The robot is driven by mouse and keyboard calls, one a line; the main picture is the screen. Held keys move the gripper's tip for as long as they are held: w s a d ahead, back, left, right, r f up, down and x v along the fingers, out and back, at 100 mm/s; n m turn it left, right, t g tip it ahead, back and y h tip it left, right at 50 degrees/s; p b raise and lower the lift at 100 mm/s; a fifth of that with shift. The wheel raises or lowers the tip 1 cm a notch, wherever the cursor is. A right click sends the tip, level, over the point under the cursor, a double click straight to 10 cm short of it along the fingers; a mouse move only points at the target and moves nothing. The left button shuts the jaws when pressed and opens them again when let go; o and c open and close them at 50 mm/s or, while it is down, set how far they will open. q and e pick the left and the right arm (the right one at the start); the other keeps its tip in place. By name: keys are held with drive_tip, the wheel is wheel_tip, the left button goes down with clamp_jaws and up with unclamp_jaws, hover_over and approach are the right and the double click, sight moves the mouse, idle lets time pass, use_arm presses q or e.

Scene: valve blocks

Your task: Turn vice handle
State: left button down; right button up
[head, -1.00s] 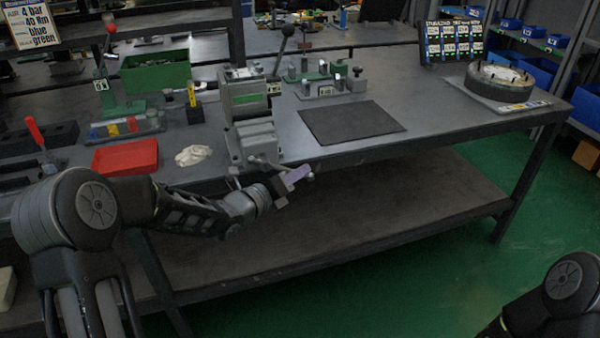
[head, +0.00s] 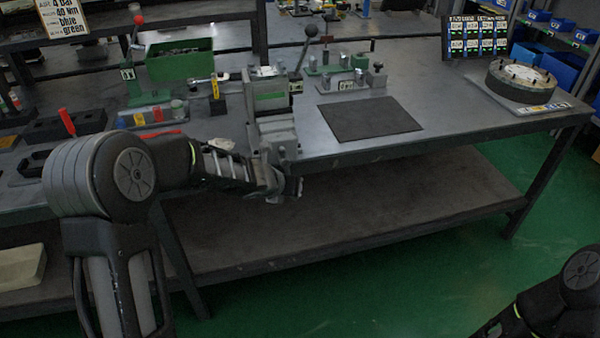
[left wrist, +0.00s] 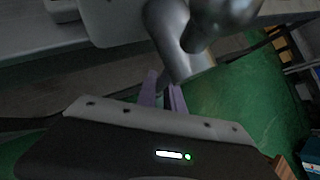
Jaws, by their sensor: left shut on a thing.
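The grey vice (head: 270,105) with a green label stands at the front edge of the workbench. My left gripper (head: 293,187) is in front of and below the vice, just off the bench edge. In the left wrist view its purple fingers (left wrist: 163,94) are shut on the metal vice handle (left wrist: 183,55), close below its rounded grey parts. The gripped spot is partly hidden. In the head view my wrist and gripper hide most of the handle. My right arm shows at the lower right, but its gripper is out of view.
A dark mat (head: 370,119) lies on the bench right of the vice. A green bin (head: 180,63) and a red-knobbed lever press (head: 134,60) stand at the left. A round fixture (head: 520,80) is at the far right.

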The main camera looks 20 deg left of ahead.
use_arm(q)
drive_tip(key=shift+s+a+m+g+y+p, duration=0.35)
drive_tip(key=shift+a+y+p, duration=0.35)
drive_tip(key=shift+p, duration=0.3)
use_arm(e)
wheel_tip(320, 180, up, 3)
use_arm(q)
drive_tip(key=shift+f, duration=0.1)
drive_tip(key=c, duration=1.5)
unclamp_jaws()
drive_tip(key=shift+d, duration=0.1)
drive_tip(key=shift+s, duration=0.1)
